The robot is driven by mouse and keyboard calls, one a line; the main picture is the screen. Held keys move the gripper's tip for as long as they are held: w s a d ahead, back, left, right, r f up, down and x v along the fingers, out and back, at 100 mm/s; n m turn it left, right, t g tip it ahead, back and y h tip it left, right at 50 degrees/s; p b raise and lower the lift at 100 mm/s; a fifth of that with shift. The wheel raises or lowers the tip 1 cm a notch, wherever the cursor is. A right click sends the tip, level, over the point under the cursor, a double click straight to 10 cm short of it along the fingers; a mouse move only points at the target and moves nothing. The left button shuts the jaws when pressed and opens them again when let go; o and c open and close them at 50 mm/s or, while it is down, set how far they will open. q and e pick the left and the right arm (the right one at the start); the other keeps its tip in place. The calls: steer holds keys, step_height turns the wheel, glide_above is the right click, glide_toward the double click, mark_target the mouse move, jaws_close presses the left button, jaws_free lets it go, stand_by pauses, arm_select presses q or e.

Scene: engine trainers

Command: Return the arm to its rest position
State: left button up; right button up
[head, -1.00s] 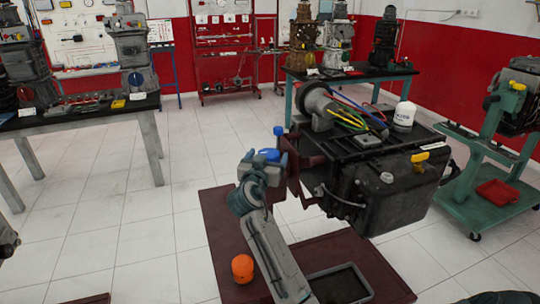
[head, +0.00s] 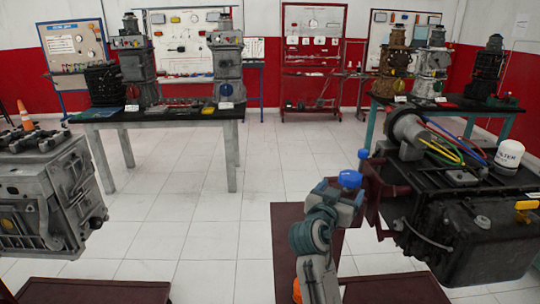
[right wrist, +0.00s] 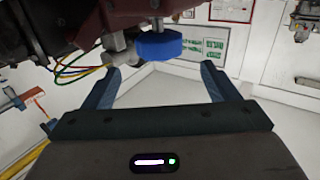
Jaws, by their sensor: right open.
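My right arm rises from the lower middle of the head view. Its gripper (head: 343,194) is close to the left end of the dark engine (head: 475,240) on its stand. In the right wrist view the gripper (right wrist: 160,72) has its two blue fingers spread wide, with nothing between them. A round blue cap (right wrist: 158,45) shows just beyond the fingertips, under the engine's dark red bracket; I cannot tell the exact gap. A bright blue cap (head: 350,179) also shows at the gripper in the head view. My left gripper is out of view.
A white filter (head: 509,155) and coloured hoses top the engine. A grey engine (head: 45,195) stands at the left. A bench (head: 160,114) with engines stands behind. The tiled floor between is clear.

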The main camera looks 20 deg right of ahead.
steer(key=s+f+n+g+y, duration=0.2)
steer(key=s+f+y, duration=0.1)
steer(key=s+f, duration=0.55)
steer(key=s+f+n+g+y, duration=0.1)
steer(key=s+f+n+y, duration=0.3)
steer(key=f, duration=0.7)
steer(key=s+a+f+n+g+y, duration=0.1)
steer(key=s+a+f+g+y, duration=0.15)
steer(key=s, duration=0.55)
steer(key=s+a+f+n+g+y, duration=0.1)
steer(key=s+a+f+n, duration=0.2)
steer(key=s, duration=0.5)
steer(key=s+a+f+g+y, duration=0.25)
steer(key=s+f, duration=0.25)
steer(key=s, duration=0.3)
step_height(320, 180, down, 28)
steer(key=d, duration=0.3)
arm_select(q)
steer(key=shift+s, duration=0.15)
arm_select(e)
steer(key=s+d+f+g, duration=0.1)
steer(key=s+f, duration=1.5)
steer(key=f, duration=0.4)
steer(key=shift+s+g+h, duration=0.3)
steer(key=shift+s+g, duration=0.05)
steer(key=shift+g, duration=0.05)
